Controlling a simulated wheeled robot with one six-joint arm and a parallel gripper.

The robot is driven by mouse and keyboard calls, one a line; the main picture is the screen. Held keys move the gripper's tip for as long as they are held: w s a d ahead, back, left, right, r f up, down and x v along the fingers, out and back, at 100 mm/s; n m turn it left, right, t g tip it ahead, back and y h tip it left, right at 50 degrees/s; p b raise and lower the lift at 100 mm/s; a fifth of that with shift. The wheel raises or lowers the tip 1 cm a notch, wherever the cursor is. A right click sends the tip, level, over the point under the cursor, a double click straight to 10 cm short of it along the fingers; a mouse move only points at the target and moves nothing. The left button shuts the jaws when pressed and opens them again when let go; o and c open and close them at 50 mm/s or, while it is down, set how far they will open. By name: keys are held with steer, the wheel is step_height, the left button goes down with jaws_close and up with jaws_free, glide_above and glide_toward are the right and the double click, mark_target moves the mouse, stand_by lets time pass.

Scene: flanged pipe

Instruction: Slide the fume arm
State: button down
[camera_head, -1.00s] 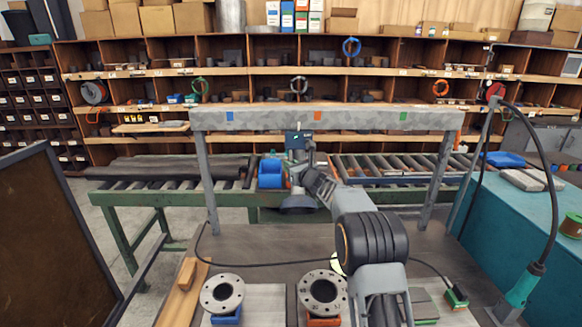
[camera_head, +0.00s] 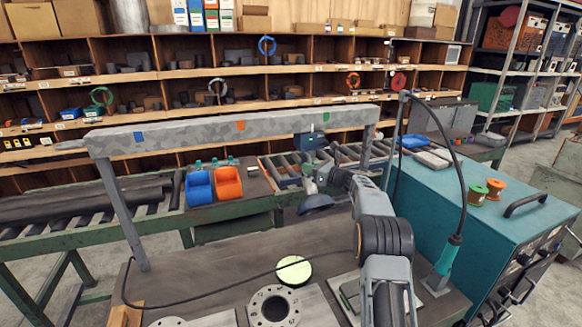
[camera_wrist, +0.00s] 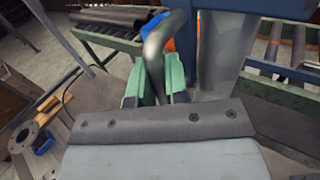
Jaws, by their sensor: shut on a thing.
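The fume arm (camera_head: 317,203) hangs from the speckled grey overhead rail (camera_head: 190,136), its dark hood low behind my gripper. My gripper (camera_head: 324,177) reaches to the arm below the carriage. In the wrist view, my gripper's green fingers (camera_wrist: 155,85) are shut on a bent grey metal tube (camera_wrist: 161,38) of the fume arm. The hood is not clear there.
A flange (camera_head: 274,307) and a pale round disc (camera_head: 294,269) are on the bench in front. A teal cabinet (camera_head: 510,218) and a cable-fed tool (camera_head: 446,258) stand at the right.

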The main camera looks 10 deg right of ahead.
steer(key=d, duration=0.3)
steer(key=d+p, duration=0.1)
steer(key=d, duration=0.1)
steer(key=shift+w+d+r, duration=0.1)
steer(key=shift+w+d, duration=0.1)
steer(key=shift+w, duration=0.15)
steer(key=c, duration=1.1)
jaws_free()
steer(key=shift+c, duration=0.2)
steer(key=b+v, duration=0.5)
steer(key=v, duration=0.8)
steer(key=shift+s+d, duration=0.2)
steer(key=shift+s, duration=0.15)
